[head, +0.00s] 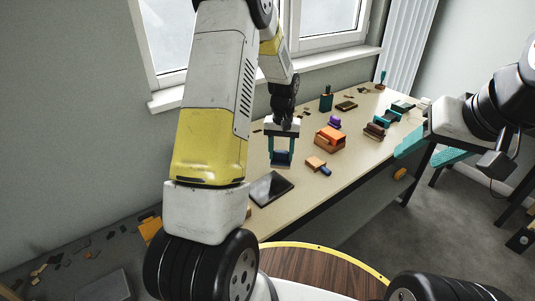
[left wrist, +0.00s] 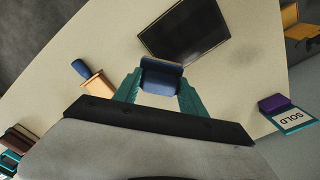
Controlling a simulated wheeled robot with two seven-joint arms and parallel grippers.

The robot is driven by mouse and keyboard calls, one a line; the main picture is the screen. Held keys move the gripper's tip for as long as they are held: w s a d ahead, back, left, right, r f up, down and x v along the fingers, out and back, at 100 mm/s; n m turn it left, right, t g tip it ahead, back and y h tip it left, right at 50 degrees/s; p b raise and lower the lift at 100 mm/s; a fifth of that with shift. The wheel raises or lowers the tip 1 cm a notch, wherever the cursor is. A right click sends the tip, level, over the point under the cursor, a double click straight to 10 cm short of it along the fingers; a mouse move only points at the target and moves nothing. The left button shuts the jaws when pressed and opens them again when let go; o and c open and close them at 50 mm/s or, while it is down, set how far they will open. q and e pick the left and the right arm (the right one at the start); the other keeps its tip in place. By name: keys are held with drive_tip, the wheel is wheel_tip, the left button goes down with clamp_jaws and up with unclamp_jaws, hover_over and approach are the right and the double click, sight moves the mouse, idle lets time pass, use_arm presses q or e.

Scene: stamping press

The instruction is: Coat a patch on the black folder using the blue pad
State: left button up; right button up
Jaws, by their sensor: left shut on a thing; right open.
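The blue pad (head: 281,158) is held between the teal fingers of my left gripper (head: 282,148), which is shut on it. The pad also shows between the fingers in the left wrist view (left wrist: 161,78). The black folder (head: 270,188) lies flat on the table, nearer than the pad, and its dark face shows in the left wrist view (left wrist: 186,32). The pad looks apart from the folder. My right gripper (head: 412,142) is open at the right, off the table's front edge.
A wooden block with a blue handle (head: 318,165) lies right of the pad. An orange box (head: 330,139) and several small things stand farther back on the beige table (head: 345,170). A purple stamp marked SOLD (left wrist: 289,113) lies at the right of the left wrist view.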

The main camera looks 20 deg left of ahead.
sight(281, 152)
use_arm(q)
drive_tip(key=shift+r, duration=1.8)
